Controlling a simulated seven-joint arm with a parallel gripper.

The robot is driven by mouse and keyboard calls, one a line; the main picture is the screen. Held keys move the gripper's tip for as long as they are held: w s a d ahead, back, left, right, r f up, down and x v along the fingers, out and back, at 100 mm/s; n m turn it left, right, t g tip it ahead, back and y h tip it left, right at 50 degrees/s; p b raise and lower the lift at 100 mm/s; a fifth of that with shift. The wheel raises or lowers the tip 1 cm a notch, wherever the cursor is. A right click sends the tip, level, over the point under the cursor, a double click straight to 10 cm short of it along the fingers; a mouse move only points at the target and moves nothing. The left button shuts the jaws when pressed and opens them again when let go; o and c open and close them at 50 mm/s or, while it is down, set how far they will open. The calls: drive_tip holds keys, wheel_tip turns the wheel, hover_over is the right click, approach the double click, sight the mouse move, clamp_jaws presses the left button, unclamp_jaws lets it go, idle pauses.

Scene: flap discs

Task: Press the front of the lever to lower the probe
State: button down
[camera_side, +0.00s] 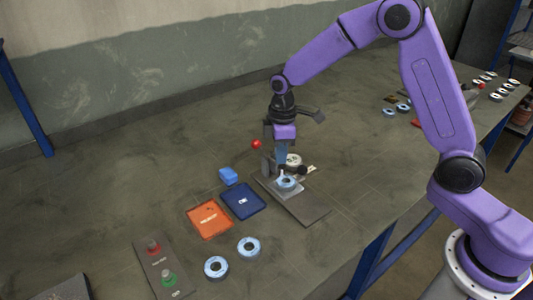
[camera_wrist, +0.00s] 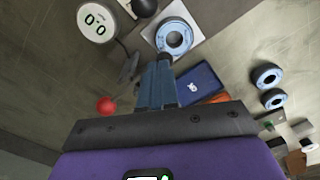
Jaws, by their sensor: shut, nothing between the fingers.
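A measuring stand on a grey base plate (camera_side: 308,211) stands mid-table, with a round white dial gauge (camera_side: 294,160). In the wrist view the gauge (camera_wrist: 97,22) reads 0.0. A blue-grey ring disc (camera_side: 287,184) lies under the stand; it also shows in the wrist view (camera_wrist: 174,37). A red ball knob (camera_side: 256,143) sticks out left of my gripper, and in the wrist view (camera_wrist: 105,105) it is left of the fingers. A black ball (camera_wrist: 144,7) is near the gauge. My gripper (camera_side: 281,163) points down over the stand, its blue fingers shut and empty. Contact with the lever is unclear.
Two loose discs (camera_side: 216,267) (camera_side: 249,247) lie in front. A button panel (camera_side: 163,267) is at the front left. The back left table is clear.

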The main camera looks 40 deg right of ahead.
wheel_tip(320, 180, up, 9)
idle(0.8)
idle(0.8)
drive_tip(key=s+d, duration=0.2)
drive_tip(key=s, duration=1.4)
drive_tip(key=s+d, duration=0.3)
drive_tip(key=s, duration=1.3)
drive_tip(key=shift+d+f+n, duration=0.2)
drive_tip(key=shift+n, duration=0.1)
drive_tip(key=shift+s, duration=0.1)
